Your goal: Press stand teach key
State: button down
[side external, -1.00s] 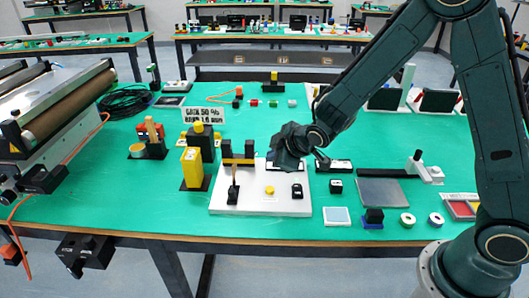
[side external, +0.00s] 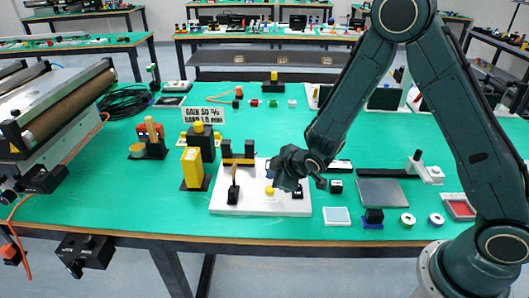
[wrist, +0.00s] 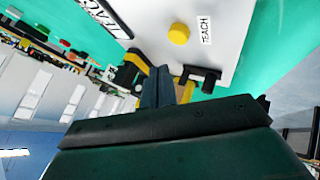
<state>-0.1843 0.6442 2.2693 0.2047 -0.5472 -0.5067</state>
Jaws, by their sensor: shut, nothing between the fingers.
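The teach key is a round yellow button (side external: 269,191) on a white plate (side external: 250,208) near the table's front edge.
A black lever (side external: 233,193) and a black-yellow bracket (side external: 238,152) stand on the plate, left of my gripper. A yellow block (side external: 192,168) stands further left. A small black part (side external: 297,191) is close on the right. A grey pad (side external: 383,192) lies further right.

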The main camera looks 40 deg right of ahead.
aim_at(273, 190)
jog(key=shift+f, duration=1.15)
jog(key=shift+f, duration=0.85)
dwell(2.4)
jog(key=shift+r, duration=0.8)
jog(key=shift+r, duration=0.15)
jog(key=shift+r, duration=2.4)
